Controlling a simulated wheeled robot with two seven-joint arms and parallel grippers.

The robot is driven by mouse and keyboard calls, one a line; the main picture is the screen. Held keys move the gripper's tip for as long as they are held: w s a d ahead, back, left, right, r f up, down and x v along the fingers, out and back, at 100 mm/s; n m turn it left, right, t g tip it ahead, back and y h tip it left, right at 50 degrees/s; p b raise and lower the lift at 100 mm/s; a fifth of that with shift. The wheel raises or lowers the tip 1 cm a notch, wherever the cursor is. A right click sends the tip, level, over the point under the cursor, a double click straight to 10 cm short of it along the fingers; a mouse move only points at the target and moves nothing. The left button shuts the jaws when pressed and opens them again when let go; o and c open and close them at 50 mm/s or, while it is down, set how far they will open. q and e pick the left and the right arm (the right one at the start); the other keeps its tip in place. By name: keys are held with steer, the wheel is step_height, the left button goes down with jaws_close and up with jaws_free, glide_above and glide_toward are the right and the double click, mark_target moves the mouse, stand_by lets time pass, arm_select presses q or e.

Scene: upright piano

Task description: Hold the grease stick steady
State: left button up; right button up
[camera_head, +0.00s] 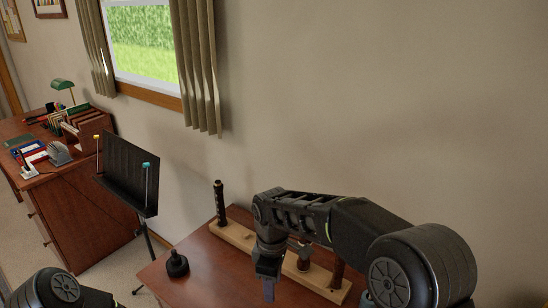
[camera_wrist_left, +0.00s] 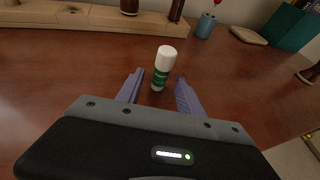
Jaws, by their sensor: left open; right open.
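The grease stick, a small upright tube with a white cap and green label (camera_wrist_left: 161,76), stands on the brown wooden table (camera_wrist_left: 60,75) in the left wrist view. My left gripper (camera_wrist_left: 159,78) is open, with one purple finger on each side of the stick. Gaps show between the fingers and the tube, and nothing is gripped. In the head view my right gripper (camera_head: 268,290) points down over the table, open; no held thing shows. I cannot make out the grease stick or the left gripper's fingers in the head view.
A wooden rack (camera_head: 233,236) with upright dark tools stands along the wall side of the table. A black knob-shaped object (camera_head: 177,264) sits at the table's left edge. A blue cup (camera_wrist_left: 205,27) stands beyond the stick. A music stand (camera_head: 128,172) is left of the table.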

arm_select(q)
steer(key=v, duration=0.9)
